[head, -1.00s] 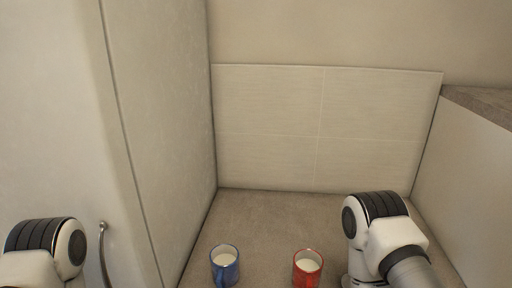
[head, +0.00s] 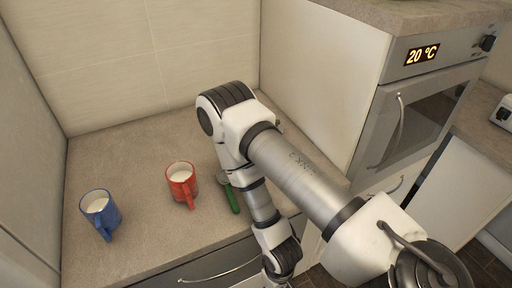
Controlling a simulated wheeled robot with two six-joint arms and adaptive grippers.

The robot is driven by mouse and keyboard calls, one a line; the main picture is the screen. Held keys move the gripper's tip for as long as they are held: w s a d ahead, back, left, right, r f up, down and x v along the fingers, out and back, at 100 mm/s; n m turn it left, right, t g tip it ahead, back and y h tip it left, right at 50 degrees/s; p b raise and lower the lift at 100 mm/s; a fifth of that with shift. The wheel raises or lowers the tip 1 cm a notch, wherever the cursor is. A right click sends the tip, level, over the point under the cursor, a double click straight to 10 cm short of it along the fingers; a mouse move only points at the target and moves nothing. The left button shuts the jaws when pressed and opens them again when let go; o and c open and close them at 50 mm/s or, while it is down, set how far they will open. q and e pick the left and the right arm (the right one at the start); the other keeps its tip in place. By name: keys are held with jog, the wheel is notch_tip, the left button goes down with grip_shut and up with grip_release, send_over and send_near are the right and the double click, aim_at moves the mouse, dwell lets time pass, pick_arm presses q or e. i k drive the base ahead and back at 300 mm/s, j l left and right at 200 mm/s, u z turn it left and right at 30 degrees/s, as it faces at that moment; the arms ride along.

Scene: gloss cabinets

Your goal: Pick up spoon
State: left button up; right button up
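My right arm crosses the middle of the head view, bends over the counter and runs down past the counter's front edge. Its wrist reaches the bottom edge of the picture, and the gripper itself is out of view. My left gripper is not in view.
A red mug (head: 180,180) and a blue mug (head: 99,211), each with white contents, stand on the counter (head: 130,145). An oven (head: 425,105) showing 20 °C is at the right. A drawer with a curved handle (head: 219,272) is below the counter.

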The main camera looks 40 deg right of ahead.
aim_at(222, 178)
jog(key=z, duration=1.2)
jog(key=j, duration=0.1)
